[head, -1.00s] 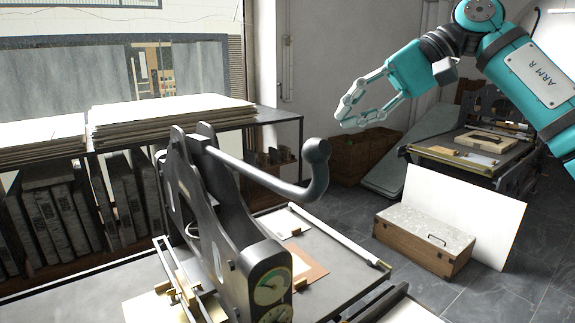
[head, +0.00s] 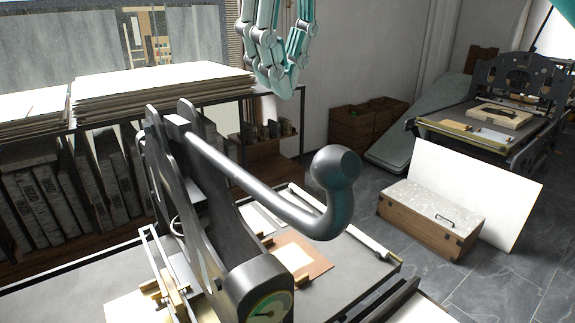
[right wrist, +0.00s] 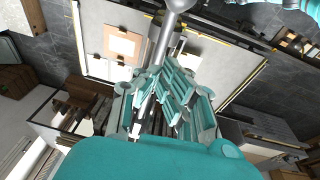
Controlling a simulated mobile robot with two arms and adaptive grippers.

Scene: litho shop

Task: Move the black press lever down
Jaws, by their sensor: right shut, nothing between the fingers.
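The black press lever (head: 262,193) is a smooth bar that runs from the top of the dark press frame (head: 195,215) down to the right. Its end hooks upward into a rounded knob (head: 335,168). My right gripper (head: 280,88) hangs from the top of the head view with its fingers pointing down, shut and empty. In that view it is above the lever bar, with a visible gap. In the right wrist view the fingers (right wrist: 172,88) overlap the lower part of the bar (right wrist: 163,40); contact cannot be told. My left gripper is not in view.
A shelf with paper stacks (head: 160,82) stands behind the press at left. A wooden box (head: 432,220) and a white board (head: 480,190) are on the floor at right. Another press (head: 520,85) stands at the back right.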

